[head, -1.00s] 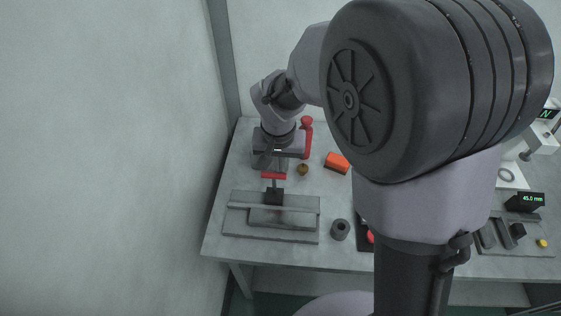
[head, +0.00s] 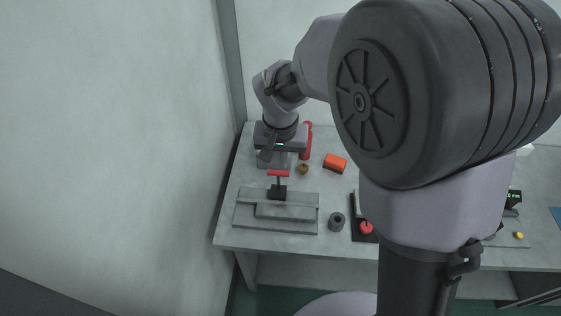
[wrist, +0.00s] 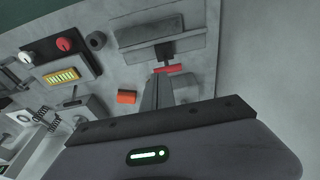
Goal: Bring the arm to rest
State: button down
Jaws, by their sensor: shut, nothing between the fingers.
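My gripper (head: 272,158) hangs over the back left of the table (head: 232,231) in the head view. Its body and wrist link are clear there, but its fingers are small and hard to make out. In the wrist view my gripper (wrist: 157,88) has its fingers together with nothing held between them. They point toward a grey plate fixture (head: 250,223) with a red-topped dark post (head: 278,187). The fixture also shows in the wrist view (wrist: 136,33), and the red bar (wrist: 168,69) appears near the fingertips. I cannot tell whether they touch.
An orange block (head: 335,162), a small brown piece (head: 303,169) and a red lever (head: 307,143) are near my gripper. A grey hollow cylinder (head: 336,222) and a black box with a red button (head: 366,228) stand farther right. A wall borders the table's left.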

jog(key=s+d+r+t+b, duration=0.1)
jog(key=s+r, duration=0.2)
jog(key=s, duration=0.4)
jog(key=s+d+r+m+t+y+b, duration=0.1)
jog(key=s+d+r, duration=0.1)
jog(key=s, duration=0.5)
jog(key=s+d+r+m+t+y+b, duration=0.1)
jog(key=s+d+r, duration=0.1)
jog(key=s+r, duration=0.2)
jog(key=s, duration=0.3)
jog(key=shift+d+r+t+b, duration=0.15)
jog(key=shift+r+t+b, duration=0.15)
jog(key=shift+r+b, duration=0.1)
